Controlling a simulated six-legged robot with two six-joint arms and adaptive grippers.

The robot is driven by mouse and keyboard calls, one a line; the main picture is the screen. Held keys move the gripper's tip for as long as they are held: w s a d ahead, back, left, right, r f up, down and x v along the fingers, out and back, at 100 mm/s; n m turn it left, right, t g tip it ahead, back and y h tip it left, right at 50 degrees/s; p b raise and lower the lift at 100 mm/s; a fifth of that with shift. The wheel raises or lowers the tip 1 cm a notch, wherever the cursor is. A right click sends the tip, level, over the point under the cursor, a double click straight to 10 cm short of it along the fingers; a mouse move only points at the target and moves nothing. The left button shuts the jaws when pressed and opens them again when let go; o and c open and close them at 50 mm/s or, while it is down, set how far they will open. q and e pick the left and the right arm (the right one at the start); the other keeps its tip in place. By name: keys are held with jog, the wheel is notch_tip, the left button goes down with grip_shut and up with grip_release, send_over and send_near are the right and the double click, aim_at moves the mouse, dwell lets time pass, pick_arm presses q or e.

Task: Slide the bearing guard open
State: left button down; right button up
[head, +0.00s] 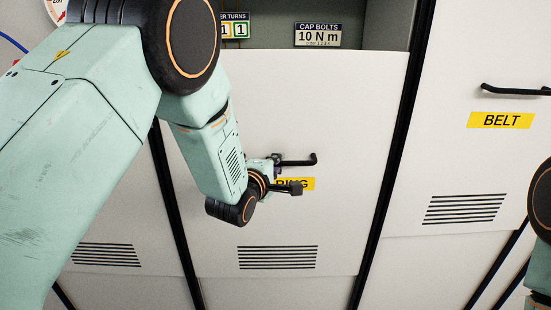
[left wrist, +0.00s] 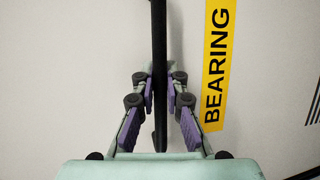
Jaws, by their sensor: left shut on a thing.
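The bearing guard (head: 330,110) is a white panel with vent slots, in the middle of the head view. Its black bar handle (head: 300,162) sticks out above a yellow label, which my left gripper partly covers. My left gripper (head: 284,173) is at this handle. In the left wrist view the handle (left wrist: 160,40) runs upright in the picture, between the purple finger pads of my left gripper (left wrist: 160,82), which are shut on it. The yellow BEARING label (left wrist: 216,65) is beside the handle there. My right gripper is out of view.
Above the guard's top edge a grey recess shows a CAP BOLTS 10 N m plate (head: 318,35) and a turns plate (head: 235,28). A white BELT panel (head: 470,160) with its own black handle (head: 515,91) stands to the right, past a dark upright strip (head: 396,150).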

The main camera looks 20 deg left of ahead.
aim_at(281, 270)
pick_arm(q)
notch_tip(281, 270, down, 45)
jog(key=b, duration=2.5)
jog(key=c, duration=1.5)
grip_release()
jog(key=shift+o, duration=0.7)
jog(key=shift+s, duration=0.1)
jog(key=v, duration=1.2)
